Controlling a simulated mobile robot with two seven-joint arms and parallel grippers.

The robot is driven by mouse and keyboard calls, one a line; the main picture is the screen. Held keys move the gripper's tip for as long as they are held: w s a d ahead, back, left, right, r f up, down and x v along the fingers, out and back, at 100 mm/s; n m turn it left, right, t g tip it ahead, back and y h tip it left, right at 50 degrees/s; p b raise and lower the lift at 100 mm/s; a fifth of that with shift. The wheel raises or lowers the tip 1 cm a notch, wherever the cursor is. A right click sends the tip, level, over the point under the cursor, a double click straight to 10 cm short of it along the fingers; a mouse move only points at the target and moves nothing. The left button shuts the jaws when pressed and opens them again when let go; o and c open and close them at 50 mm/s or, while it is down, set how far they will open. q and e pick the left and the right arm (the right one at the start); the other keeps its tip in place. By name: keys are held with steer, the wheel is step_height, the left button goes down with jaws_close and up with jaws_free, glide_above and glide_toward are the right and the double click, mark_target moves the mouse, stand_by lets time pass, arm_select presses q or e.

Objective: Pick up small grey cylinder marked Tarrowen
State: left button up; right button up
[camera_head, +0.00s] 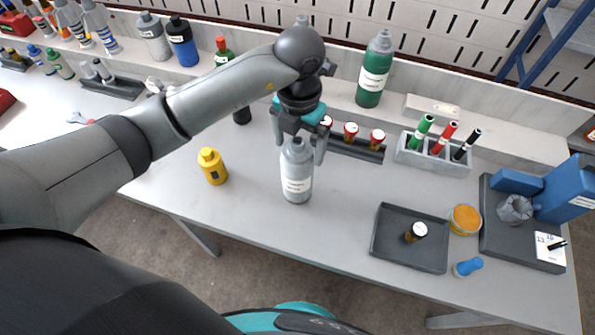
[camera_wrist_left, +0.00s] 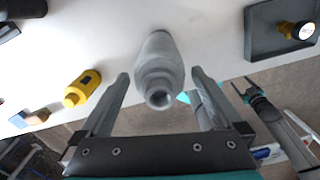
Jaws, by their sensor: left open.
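The grey cylinder (camera_head: 297,183) stands upright on the workbench, a bottle shape with a narrower neck and a white label too small to read. My left gripper (camera_head: 301,151) is above it, pointing down, with its open fingers on either side of the neck. In the left wrist view the cylinder (camera_wrist_left: 160,70) lies between the two spread fingers, with a visible gap on each side. Part of its top is hidden by the gripper in the head view. My right gripper (camera_wrist_left: 250,92) shows small and dark at the right of the wrist view; its jaws are unclear.
A yellow bottle (camera_head: 213,168) stands left of the cylinder. A dark tray (camera_head: 388,246) with a small dark bottle is to the right. Behind are a rack (camera_head: 360,150) of red-capped vials, a marker holder (camera_head: 432,160) and a green bottle (camera_head: 373,75). Bench around the cylinder is clear.

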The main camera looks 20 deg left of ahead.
arm_select(q)
steer(key=f, duration=0.5)
steer(key=shift+s+a+f, duration=0.1)
steer(key=shift+s, duration=0.15)
steer(key=shift+w, duration=0.1)
jaws_close()
stand_by(0.5)
